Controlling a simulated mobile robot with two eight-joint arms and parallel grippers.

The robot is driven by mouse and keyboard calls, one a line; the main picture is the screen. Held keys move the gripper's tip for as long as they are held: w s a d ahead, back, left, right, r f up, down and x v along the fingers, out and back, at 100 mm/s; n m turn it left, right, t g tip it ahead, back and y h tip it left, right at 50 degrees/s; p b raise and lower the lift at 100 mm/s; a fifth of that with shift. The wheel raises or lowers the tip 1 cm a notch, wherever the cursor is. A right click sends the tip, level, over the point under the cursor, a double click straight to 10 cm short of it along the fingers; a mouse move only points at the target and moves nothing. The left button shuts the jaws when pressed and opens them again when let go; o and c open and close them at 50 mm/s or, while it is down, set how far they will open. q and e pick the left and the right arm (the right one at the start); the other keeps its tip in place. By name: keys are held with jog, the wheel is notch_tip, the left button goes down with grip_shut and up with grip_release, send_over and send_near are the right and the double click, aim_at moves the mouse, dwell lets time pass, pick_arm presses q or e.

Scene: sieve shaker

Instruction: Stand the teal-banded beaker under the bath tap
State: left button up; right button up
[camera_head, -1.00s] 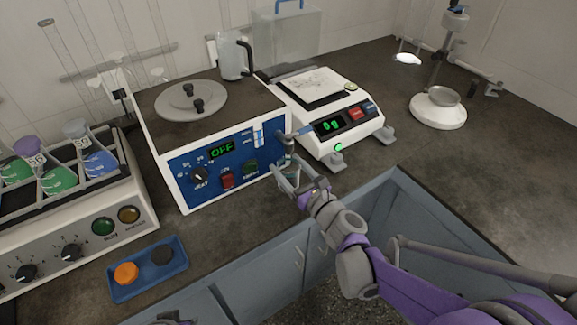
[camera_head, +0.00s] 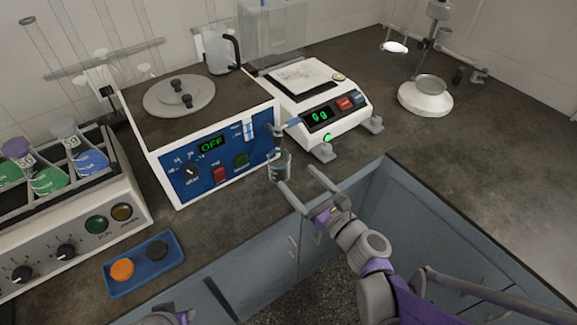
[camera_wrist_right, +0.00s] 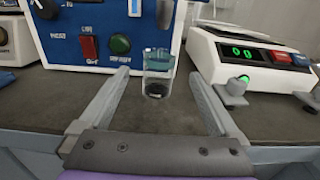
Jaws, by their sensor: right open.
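The teal-banded beaker (camera_head: 279,168) is a small clear glass with a teal band. It stands upright on the bench in front of the blue bath panel, below the bath tap (camera_head: 275,130). In the right wrist view the beaker (camera_wrist_right: 157,86) is beyond and between the fingers, with the dark tap outlet above it.
The white bath (camera_head: 205,125) with a lid reads OFF. A balance (camera_head: 325,107) stands to its right. A shaker with flasks (camera_head: 80,225) stands left, and a blue tray (camera_head: 145,265) lies in front. The right bench is mostly clear.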

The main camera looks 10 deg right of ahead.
jog(key=s+a+f+n+g, duration=0.35)
jog(key=s+n, duration=0.25)
jog(key=n, duration=0.4)
jog(key=s+a+f+n+g, duration=0.2)
jog(key=s+f+n+g, duration=0.35)
jog(key=n, duration=0.45)
jog(key=s+d+f+n+g+h, duration=0.2)
jog(key=s+d+n+h, duration=0.4)
jog(key=s+d+n, duration=0.3)
jog(key=n+g, duration=0.1)
jog(key=n, duration=0.1)
jog(key=shift+n+h, duration=0.3)
jog(key=shift+h, duration=0.1)
